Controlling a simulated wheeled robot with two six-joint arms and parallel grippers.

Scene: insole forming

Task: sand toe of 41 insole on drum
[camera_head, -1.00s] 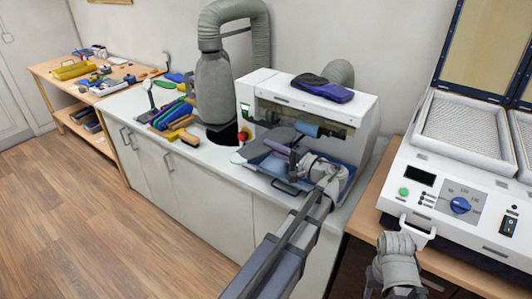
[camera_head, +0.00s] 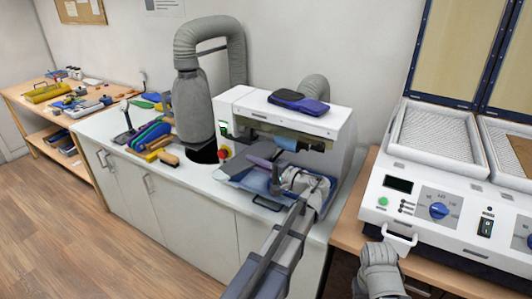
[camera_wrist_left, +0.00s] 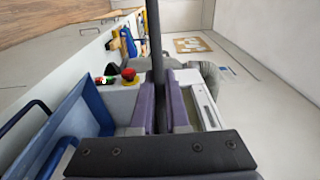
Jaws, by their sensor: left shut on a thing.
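My left gripper (camera_head: 262,164) is at the front opening of the white sanding machine (camera_head: 338,138). Its purple fingers are shut on a thin dark grey insole (camera_head: 264,149), close in front of the blue drum (camera_head: 286,143). I cannot tell whether the insole touches the drum. In the left wrist view the insole (camera_wrist_left: 155,45) shows edge-on as a dark upright strip between the fingers (camera_wrist_left: 164,108). Its size mark and toe cannot be made out. My right wrist shows at the lower right; its fingers are not clear.
A dark blue and purple pair of insoles (camera_head: 300,104) lies on the machine. A blue tray (camera_wrist_left: 82,108) is below the opening. A red stop button (camera_head: 224,153) and brushes (camera_head: 168,158) are to the left. A heating press (camera_head: 440,190) stands at the right.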

